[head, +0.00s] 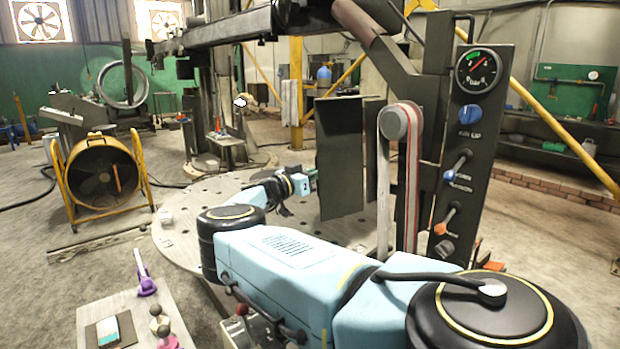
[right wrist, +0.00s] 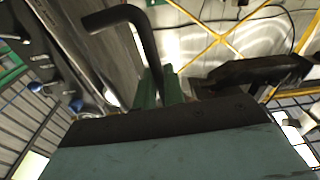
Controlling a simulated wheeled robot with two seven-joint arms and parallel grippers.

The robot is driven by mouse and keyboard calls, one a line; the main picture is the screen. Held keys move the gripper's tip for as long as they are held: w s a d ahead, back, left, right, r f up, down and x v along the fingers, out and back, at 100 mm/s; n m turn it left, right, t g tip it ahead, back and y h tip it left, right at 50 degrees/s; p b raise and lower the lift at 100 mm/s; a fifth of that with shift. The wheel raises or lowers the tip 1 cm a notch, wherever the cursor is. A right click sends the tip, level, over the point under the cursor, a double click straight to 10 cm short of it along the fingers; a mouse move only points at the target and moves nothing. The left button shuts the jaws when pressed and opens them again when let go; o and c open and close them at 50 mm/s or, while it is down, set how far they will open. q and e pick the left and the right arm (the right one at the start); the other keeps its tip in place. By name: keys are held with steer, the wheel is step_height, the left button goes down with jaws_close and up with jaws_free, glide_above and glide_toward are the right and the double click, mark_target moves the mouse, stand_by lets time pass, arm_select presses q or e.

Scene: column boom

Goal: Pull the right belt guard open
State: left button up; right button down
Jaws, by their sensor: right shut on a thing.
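The right belt guard (head: 341,158) is a dark flat upright panel in the middle of the head view. It stands left of the belt (head: 411,185) and its round pulley (head: 400,121), with a gap between panel and belt, so the belt is exposed. My right gripper (head: 312,179) is at the panel's left edge, low down. In the right wrist view my green fingers (right wrist: 160,90) are shut on a dark bent handle (right wrist: 150,50), which rises from between them and hooks left. The handle is too small to make out in the head view. My left gripper is out of view.
A control panel (head: 470,140) with a gauge and levers stands right of the belt. A round perforated platform (head: 190,215) lies below the guard. A yellow fan (head: 100,175) stands on the left, and a small table (head: 110,310) is at the lower left. Floor between them is clear.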

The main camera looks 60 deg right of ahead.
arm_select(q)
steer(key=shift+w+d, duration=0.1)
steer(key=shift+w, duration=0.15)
arm_select(e)
steer(key=shift+s+d+r, duration=0.1)
steer(key=c, duration=1.8)
jaws_free()
steer(key=shift+s, duration=0.1)
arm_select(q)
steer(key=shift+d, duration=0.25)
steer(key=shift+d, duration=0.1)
